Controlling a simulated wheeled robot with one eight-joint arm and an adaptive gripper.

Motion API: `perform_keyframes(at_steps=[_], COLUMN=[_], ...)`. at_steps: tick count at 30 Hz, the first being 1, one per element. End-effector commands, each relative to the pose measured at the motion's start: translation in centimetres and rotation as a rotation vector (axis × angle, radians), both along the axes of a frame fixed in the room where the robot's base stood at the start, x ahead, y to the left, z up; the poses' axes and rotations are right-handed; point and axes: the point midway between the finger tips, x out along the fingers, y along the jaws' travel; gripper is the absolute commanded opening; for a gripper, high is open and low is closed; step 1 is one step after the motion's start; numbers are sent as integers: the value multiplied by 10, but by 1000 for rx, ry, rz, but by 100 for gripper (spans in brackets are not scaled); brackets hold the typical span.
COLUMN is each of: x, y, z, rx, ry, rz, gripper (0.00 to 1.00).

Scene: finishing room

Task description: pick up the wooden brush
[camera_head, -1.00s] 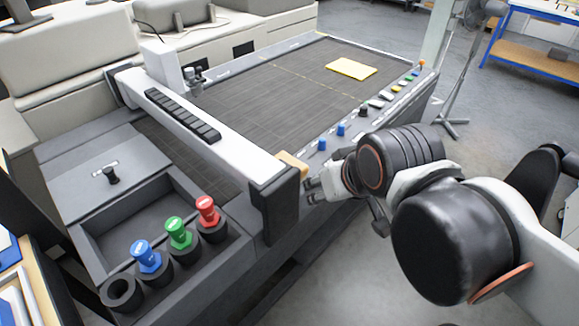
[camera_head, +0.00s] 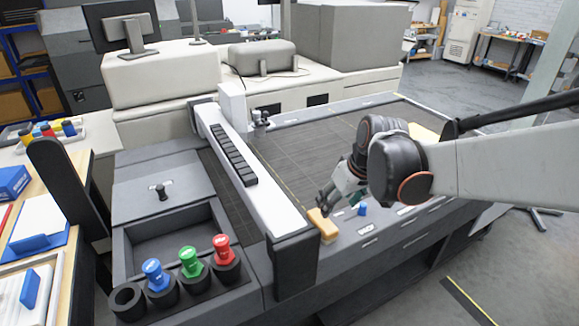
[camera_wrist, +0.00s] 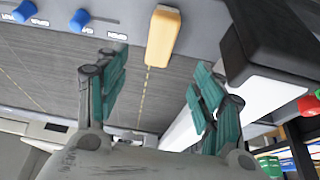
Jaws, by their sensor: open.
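The wooden brush (camera_head: 323,226) is a small tan block lying on the front edge of the machine's flat bed, close to the end of the white gantry beam. In the wrist view the brush (camera_wrist: 163,37) shows at the upper middle, ahead of my fingers and between their lines. My gripper (camera_head: 328,200) is above the bed, just behind the brush in the head view. In the wrist view my gripper (camera_wrist: 155,85) has its two teal-padded fingers spread wide with nothing between them. It does not touch the brush.
The gantry beam's dark end block (camera_head: 295,262) stands right beside the brush. Blue knobs (camera_wrist: 78,20) sit along the front panel. Blue, green and red capped tools (camera_head: 190,262) stand in holders at front left. A yellow pad (camera_head: 424,132) lies on the far bed, partly behind my arm.

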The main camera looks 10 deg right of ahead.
Motion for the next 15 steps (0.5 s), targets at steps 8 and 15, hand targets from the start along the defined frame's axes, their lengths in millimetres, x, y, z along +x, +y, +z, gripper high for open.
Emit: perform_keyframes(at_steps=[8,15], x=[15,30], y=[1,7], z=[-24,-67], rx=[2,1], ry=[8,8], rz=[17,16], gripper=[62,62])
